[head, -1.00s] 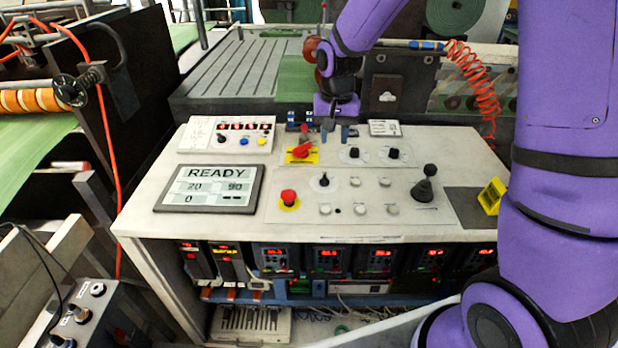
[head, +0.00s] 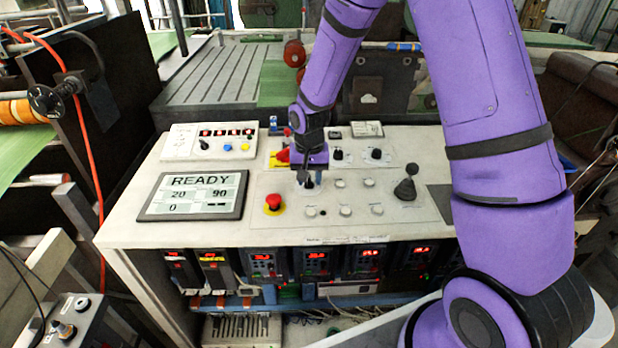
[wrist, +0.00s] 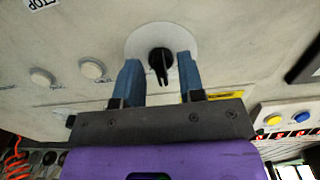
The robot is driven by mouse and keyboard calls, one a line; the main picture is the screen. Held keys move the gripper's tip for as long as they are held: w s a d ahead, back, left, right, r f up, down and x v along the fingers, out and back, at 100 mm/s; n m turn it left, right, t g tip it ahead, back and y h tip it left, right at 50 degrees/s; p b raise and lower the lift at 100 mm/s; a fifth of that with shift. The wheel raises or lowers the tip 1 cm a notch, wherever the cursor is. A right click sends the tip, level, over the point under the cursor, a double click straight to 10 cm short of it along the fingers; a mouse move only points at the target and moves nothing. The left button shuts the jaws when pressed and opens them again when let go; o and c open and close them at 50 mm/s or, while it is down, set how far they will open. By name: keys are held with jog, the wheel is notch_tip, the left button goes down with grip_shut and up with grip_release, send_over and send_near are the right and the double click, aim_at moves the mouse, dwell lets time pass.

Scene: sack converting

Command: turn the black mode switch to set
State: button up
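The black mode switch is a small knob on a round white plate (wrist: 140,42). In the wrist view the black knob (wrist: 160,66) lies between my two blue fingers, with a gap on each side. My gripper (wrist: 160,59) is open and points down at the panel. In the head view my gripper (head: 307,178) is over the switch, which shows only partly as a dark knob (head: 309,184) below it. Any lettering around the switch is hidden or too small to read.
The display (head: 195,195) reads READY. A red emergency button (head: 273,203) is left of my gripper, and a red rotary switch on yellow (head: 281,157) is just behind it. White buttons (head: 345,211) and a black joystick (head: 406,187) are to the right.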

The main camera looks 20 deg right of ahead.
jog(key=shift+f, duration=0.2)
grip_shut()
jog(key=shift+n, duration=0.3)
jog(key=n, duration=0.4)
jog(key=shift+d, duration=0.1)
jog(key=shift+d+n, duration=0.1)
jog(key=shift+n, duration=2)
